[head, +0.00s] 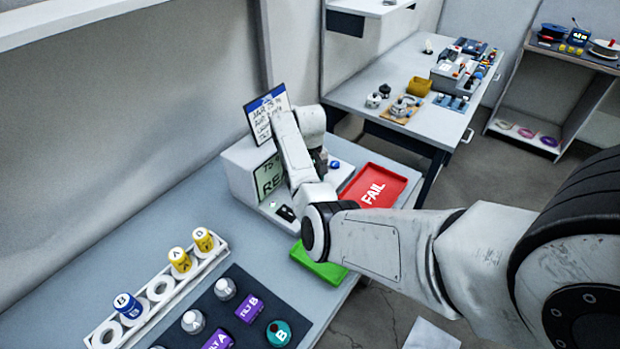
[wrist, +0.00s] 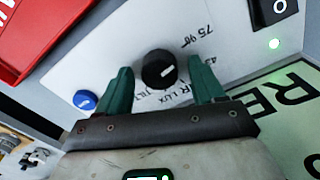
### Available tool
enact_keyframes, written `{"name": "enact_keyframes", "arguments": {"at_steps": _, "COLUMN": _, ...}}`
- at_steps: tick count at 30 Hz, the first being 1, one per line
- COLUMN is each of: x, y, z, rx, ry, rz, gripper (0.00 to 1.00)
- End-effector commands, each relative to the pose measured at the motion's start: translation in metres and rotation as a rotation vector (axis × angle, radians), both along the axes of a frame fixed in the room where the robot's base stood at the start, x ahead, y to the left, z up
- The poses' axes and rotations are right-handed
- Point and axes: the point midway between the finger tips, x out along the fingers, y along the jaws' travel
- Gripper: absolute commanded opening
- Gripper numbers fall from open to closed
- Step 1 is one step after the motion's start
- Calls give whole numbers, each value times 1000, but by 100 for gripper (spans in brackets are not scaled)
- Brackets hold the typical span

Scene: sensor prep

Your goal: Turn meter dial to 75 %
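The meter dial (wrist: 158,69) is a round black knob with a short white mark, on the white panel of the meter box (head: 238,168). In the head view my arm hides the dial.
A red FAIL tray (head: 395,172) and a green tray (head: 312,265) lie beside the box. A note board (head: 262,110) stands behind.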

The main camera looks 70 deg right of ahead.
Motion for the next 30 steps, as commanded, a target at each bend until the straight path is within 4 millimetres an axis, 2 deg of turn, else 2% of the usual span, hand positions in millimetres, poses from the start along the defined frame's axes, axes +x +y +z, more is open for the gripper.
{"name": "enact_keyframes", "arguments": {"at_steps": 7, "x": -1, "y": 0, "z": 0, "rx": 1, "ry": 2, "rz": -1, "gripper": 69}}
{"name": "enact_keyframes", "arguments": {"at_steps": 11, "x": 0, "y": 0, "z": 8, "rx": -1, "ry": -1, "rz": -1, "gripper": 69}}
{"name": "enact_keyframes", "arguments": {"at_steps": 24, "x": 0, "y": 0, "z": 85, "rx": -1, "ry": -2, "rz": -2, "gripper": 69}}
{"name": "enact_keyframes", "arguments": {"at_steps": 30, "x": 0, "y": 0, "z": 104, "rx": 1, "ry": 1, "rz": -1, "gripper": 69}}
